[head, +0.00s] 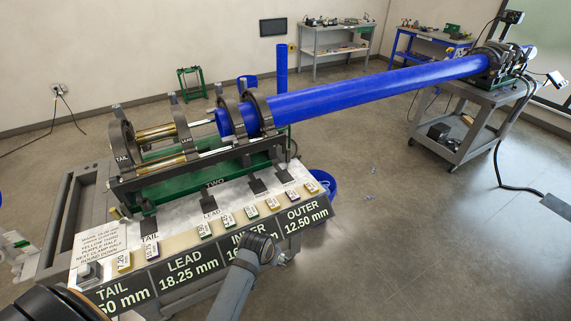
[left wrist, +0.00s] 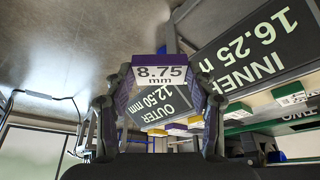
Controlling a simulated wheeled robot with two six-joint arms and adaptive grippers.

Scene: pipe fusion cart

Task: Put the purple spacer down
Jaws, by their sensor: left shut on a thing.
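A purple spacer (left wrist: 160,76) with a white label reading 8.75 mm is between the fingers of my left gripper (left wrist: 165,92) in the left wrist view, which is shut on it. In the head view my left gripper (head: 284,258) is small and partly hidden by its own wrist, just in front of the sign plates near OUTER. The spacer cannot be made out there. In the left wrist view the OUTER 12.50 mm plate (left wrist: 158,108) shows beyond the spacer, and the INNER plate (left wrist: 245,50) is at upper right. My right gripper is not in view.
Several labelled spacers stand in a row on the cart's ledge, including a yellow-marked one (head: 123,260). Behind them is a clamp frame (head: 200,150) holding a long blue pipe (head: 370,88). The floor to the right is open.

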